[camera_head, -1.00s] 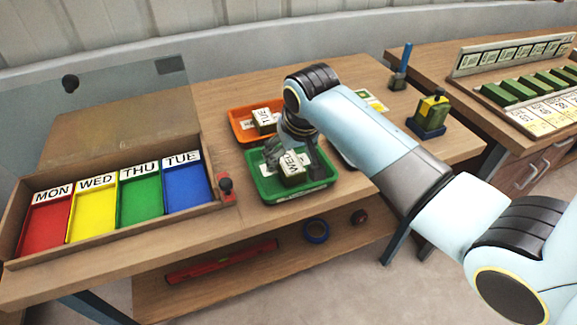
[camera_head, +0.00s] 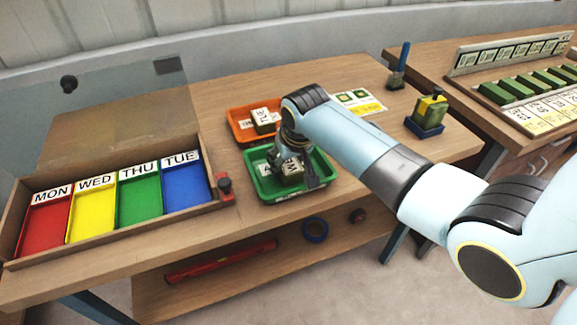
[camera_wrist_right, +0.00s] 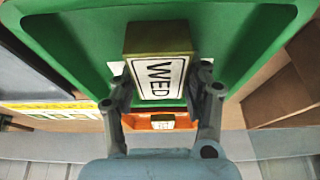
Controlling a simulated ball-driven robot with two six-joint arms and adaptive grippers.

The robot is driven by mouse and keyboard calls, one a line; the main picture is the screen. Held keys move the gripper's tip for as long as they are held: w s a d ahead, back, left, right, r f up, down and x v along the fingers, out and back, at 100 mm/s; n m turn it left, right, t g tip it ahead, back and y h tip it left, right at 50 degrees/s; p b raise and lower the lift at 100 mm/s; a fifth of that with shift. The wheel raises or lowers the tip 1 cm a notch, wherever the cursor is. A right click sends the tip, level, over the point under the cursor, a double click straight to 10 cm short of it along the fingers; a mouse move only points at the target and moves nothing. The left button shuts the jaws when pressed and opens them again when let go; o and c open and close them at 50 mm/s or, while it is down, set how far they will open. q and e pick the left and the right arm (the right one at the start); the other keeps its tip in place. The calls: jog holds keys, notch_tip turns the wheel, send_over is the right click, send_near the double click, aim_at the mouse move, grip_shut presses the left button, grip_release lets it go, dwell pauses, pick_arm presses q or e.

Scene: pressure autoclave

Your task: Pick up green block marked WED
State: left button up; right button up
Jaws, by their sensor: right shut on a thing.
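The green block marked WED (camera_head: 291,175) is at the green tray (camera_head: 262,190), partly hidden by my right gripper (camera_head: 293,168). In the right wrist view the block (camera_wrist_right: 158,62) shows its white WED label between the two fingers of my right gripper (camera_wrist_right: 162,85). The gripper is shut on the block, one finger on each side. The green tray's floor (camera_wrist_right: 85,50) shows behind the block. I cannot tell whether the block touches the floor. My left gripper is out of view.
An orange tray (camera_head: 238,132) with a labelled block (camera_head: 264,122) stands just behind the green tray. A box with red, yellow, green and blue slots (camera_head: 140,200) is at left. A stamp-like object (camera_head: 428,113) stands at right. The table's front middle is clear.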

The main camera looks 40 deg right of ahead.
jog(key=shift+c, duration=1)
